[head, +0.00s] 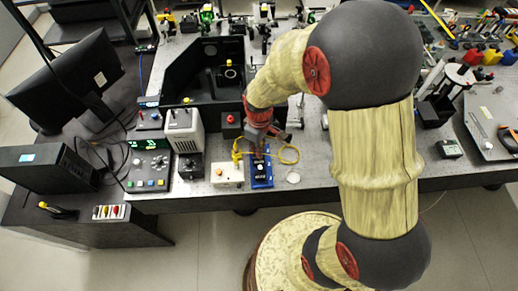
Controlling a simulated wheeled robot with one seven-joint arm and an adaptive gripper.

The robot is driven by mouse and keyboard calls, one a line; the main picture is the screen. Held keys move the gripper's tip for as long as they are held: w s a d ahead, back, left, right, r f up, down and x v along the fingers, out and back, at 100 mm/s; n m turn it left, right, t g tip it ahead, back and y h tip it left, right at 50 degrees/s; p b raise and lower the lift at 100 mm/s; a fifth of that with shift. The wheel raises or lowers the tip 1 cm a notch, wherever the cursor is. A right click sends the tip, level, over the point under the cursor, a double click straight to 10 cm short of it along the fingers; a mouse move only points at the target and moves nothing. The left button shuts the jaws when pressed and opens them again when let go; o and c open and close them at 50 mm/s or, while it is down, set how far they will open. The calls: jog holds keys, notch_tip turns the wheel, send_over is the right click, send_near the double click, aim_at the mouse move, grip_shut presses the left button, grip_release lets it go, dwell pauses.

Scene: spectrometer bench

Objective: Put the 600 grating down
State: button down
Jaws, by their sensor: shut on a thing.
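My gripper (258,138) points down over the front part of the optical bench, just behind a blue box (261,173). Its fingers are small and dark in the head view. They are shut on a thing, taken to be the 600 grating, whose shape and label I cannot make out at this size. Whether it touches anything below is also not clear.
A white box (227,173) with an orange knob stands left of the blue box, and a yellow cable (290,154) loops to its right. A small white disc (293,177) lies nearby. A black open enclosure (190,75) stands behind. Bare bench top (320,170) shows to the right.

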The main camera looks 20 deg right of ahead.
jog(key=shift+f, duration=0.15)
jog(key=c, duration=1.8)
grip_release()
jog(key=shift+c, duration=0.2)
notch_tip(320, 180, up, 12)
jog(key=r+p, duration=0.1)
jog(key=s+r+m+t, duration=0.2)
jog(key=s+r, duration=0.2)
jog(key=r, duration=0.1)
jog(key=s+r+m+t, duration=0.1)
jog(key=s+r+m, duration=0.1)
jog(key=s+r, duration=0.3)
jog(key=s+r+m+t, duration=0.2)
jog(key=s+r+m, duration=0.1)
jog(key=r, duration=0.3)
jog(key=shift+s+r+t, duration=0.15)
jog(key=shift+s+r, duration=0.05)
jog(key=shift+s, duration=0.25)
jog(key=shift+s+r+t, duration=0.15)
jog(key=shift+s+r, duration=0.05)
jog(key=shift+s, duration=0.25)
